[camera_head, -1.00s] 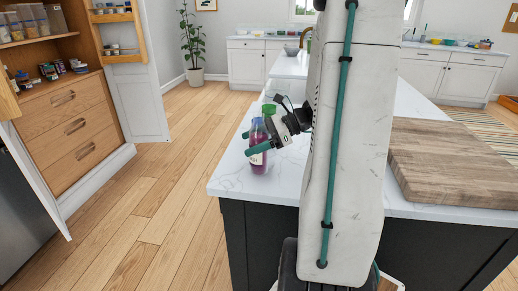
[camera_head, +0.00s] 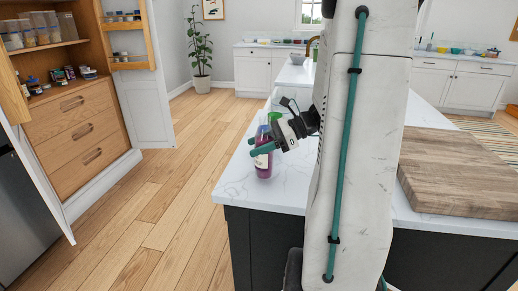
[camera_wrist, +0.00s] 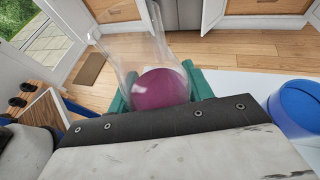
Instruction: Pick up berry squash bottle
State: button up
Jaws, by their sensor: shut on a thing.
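The berry squash bottle (camera_head: 264,168) is clear with purple contents and a pale label. It is upright at the left front corner of the white counter, and I cannot tell whether its base touches the top. My gripper (camera_head: 256,146) reaches it from the right with its teal fingers shut around the upper part. The wrist view shows the clear bottle (camera_wrist: 135,55), with a purple round patch, between the two teal fingers (camera_wrist: 160,90). The fingers hide part of the bottle.
A green-topped container (camera_head: 274,117) stands just behind the bottle. A blue round object (camera_wrist: 298,105) is beside the gripper in the wrist view. A wooden board (camera_head: 460,172) lies on the counter at right. Open wooden floor (camera_head: 160,200) lies left of the counter.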

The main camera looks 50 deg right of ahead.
notch_tip(320, 180, up, 2)
jog(key=s+d, duration=0.3)
jog(key=d, duration=0.4)
jog(key=s+d+r, duration=0.1)
jog(key=s+d, duration=0.2)
jog(key=d, duration=0.4)
jog(key=shift+s+r, duration=0.2)
jog(key=shift+s, duration=0.15)
